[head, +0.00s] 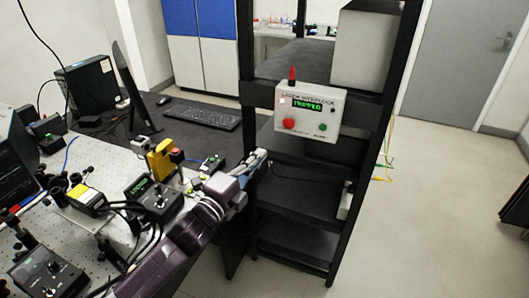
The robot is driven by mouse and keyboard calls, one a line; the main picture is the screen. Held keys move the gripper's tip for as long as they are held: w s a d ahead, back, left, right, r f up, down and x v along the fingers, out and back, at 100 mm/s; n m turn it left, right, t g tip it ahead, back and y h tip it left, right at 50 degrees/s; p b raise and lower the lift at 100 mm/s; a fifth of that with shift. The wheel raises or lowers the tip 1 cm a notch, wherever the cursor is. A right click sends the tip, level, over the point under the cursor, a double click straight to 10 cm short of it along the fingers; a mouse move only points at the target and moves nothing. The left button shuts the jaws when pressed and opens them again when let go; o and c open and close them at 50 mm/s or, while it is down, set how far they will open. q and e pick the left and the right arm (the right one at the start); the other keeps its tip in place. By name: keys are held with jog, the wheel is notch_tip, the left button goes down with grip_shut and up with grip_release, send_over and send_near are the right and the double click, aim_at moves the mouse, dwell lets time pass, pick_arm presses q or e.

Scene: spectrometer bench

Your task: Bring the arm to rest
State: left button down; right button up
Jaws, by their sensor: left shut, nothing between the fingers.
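My left arm comes in from the bottom left, with purple-grey links. It reaches up and right over the bench edge. My left gripper (257,158) is at its end, shut with nothing held, just left of the dark rack's near post. The laser interlock box (309,109), pale grey with a lit green display, a red button and a green button, is mounted on the rack above and to the right of the gripper. The gripper looks apart from the box. My right gripper is not in view.
The perforated optics bench (95,165) at left carries a yellow mount (160,158), controllers and cables. A keyboard (202,116) and monitor (135,90) stand on the dark desk behind. The open rack (295,205) stands close right of the arm.

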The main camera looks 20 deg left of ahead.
pick_arm(q)
jog(key=shift+s, duration=0.15)
dwell(0.3)
jog(key=s+a+f+n+g+y, duration=0.1)
jog(key=a+f+n+g, duration=0.15)
jog(key=f, duration=0.95)
jog(key=a+f+n+g+y, duration=0.2)
jog(key=f+n, duration=0.1)
jog(key=f, duration=0.8)
jog(key=s+a+f+n+g, duration=0.15)
jog(key=s+f, duration=0.25)
jog(key=f, duration=0.4)
jog(key=s+d+f+n+g, duration=0.1)
jog(key=s+f+n, duration=0.1)
jog(key=s+f, duration=0.35)
jog(key=s+a+f+n+g, duration=0.1)
jog(key=s+f+g, duration=0.1)
jog(key=f, duration=0.7)
jog(key=s+d+f+n+g, duration=0.2)
jog(key=s+f+n+g, duration=0.25)
jog(key=s+f, duration=1.35)
jog(key=s+d+f+n+g, duration=0.1)
jog(key=s+f+g, duration=0.1)
jog(key=s, duration=0.9)
jog(key=s+d+f+n+g, duration=0.2)
jog(key=s+f, duration=0.1)
jog(key=s, duration=0.8)
jog(key=shift+d+y, duration=0.25)
jog(key=shift+y, duration=0.05)
